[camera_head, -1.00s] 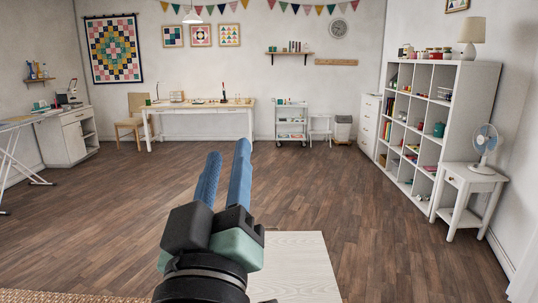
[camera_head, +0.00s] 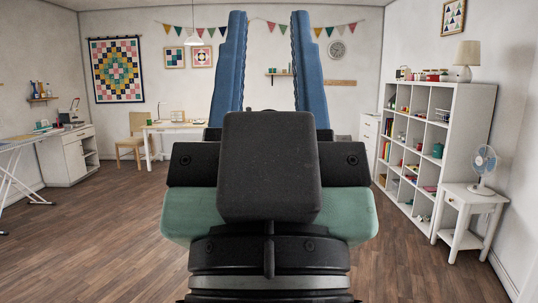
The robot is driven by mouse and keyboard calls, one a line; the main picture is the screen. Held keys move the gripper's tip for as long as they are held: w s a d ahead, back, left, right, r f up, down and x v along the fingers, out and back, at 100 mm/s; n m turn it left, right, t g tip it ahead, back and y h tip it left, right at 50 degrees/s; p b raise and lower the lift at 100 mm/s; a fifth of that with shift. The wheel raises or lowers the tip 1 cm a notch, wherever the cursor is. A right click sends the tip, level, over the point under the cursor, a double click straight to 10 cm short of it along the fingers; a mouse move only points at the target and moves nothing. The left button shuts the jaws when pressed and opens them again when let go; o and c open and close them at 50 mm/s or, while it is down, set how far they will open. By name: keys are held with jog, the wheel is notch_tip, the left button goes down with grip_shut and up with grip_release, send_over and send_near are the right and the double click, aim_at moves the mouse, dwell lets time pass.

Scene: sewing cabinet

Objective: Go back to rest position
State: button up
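My gripper (camera_head: 269,65) fills the middle of the head view, close to the camera and pointing up and away. Its two blue fingers stand wide apart, with nothing between them but the view of the far wall. The gripper is open and empty. Its black and green body hides the middle of the floor and most of the white sewing table (camera_head: 175,129) at the back wall.
A white cube shelf (camera_head: 440,110) with many small things stands along the right wall. A white side table (camera_head: 468,206) with a fan (camera_head: 484,165) is in front of it. A white cabinet (camera_head: 68,157) and an ironing board (camera_head: 18,142) are at the left. The wooden floor between is clear.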

notch_tip(320, 180, up, 4)
jog(key=shift+r+p, duration=0.1)
jog(key=shift+p, duration=1.1)
